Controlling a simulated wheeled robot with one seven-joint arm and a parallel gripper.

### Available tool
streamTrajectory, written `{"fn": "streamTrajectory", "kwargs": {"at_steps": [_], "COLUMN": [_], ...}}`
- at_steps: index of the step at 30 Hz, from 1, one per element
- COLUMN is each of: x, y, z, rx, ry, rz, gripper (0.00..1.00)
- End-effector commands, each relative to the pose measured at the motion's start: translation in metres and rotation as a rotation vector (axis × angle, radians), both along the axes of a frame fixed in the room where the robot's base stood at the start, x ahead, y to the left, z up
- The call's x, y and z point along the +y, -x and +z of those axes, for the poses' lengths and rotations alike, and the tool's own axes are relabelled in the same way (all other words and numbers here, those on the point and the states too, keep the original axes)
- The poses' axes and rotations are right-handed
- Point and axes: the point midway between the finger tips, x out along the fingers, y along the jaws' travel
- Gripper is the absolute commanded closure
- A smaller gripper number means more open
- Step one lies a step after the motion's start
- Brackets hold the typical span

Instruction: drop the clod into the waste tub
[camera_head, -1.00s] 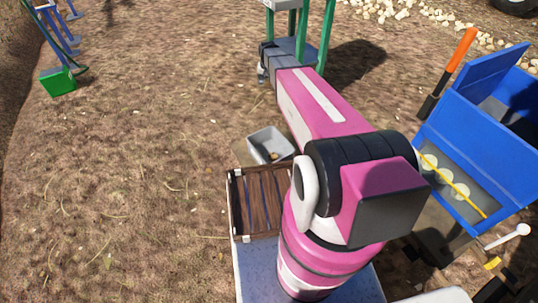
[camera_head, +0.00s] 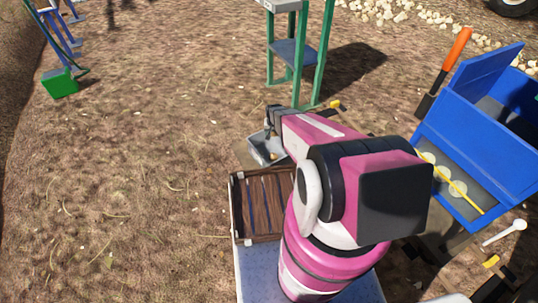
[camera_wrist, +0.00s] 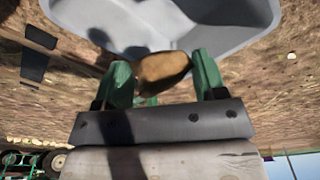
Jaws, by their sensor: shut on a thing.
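The brown clod (camera_wrist: 162,71) sits between the two green fingers of my gripper (camera_wrist: 164,76) in the wrist view. My gripper is shut on it. The grey waste tub (camera_wrist: 230,38) fills the top of the wrist view, and the clod overlaps its edge there. In the head view the tub (camera_head: 259,156) stands on the ground beyond the crate, partly hidden by my arm. My gripper (camera_head: 268,128) shows small at the tub's far left side, above it. The clod is too small to make out in the head view.
A brown slatted crate (camera_head: 236,207) lies in front of the tub. A green-legged stand (camera_head: 271,50) rises behind it. A blue machine (camera_head: 490,135) and an orange-handled tool (camera_head: 457,48) are at the right. Open soil lies to the left.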

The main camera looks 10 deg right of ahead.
Motion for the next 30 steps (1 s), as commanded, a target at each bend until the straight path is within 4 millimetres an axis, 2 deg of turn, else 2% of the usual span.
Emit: {"fn": "streamTrajectory", "kwargs": {"at_steps": [11, 24, 30], "x": [0.000, 0.000, 0.000], "y": [0.002, 0.003, 0.003], "z": [-0.022, -0.065, -0.068], "rx": [0.000, 0.000, -0.001], "ry": [0.000, 0.000, 0.000], "rz": [0.000, 0.000, 0.000], "gripper": [0.63, 0.63, 0.63]}}
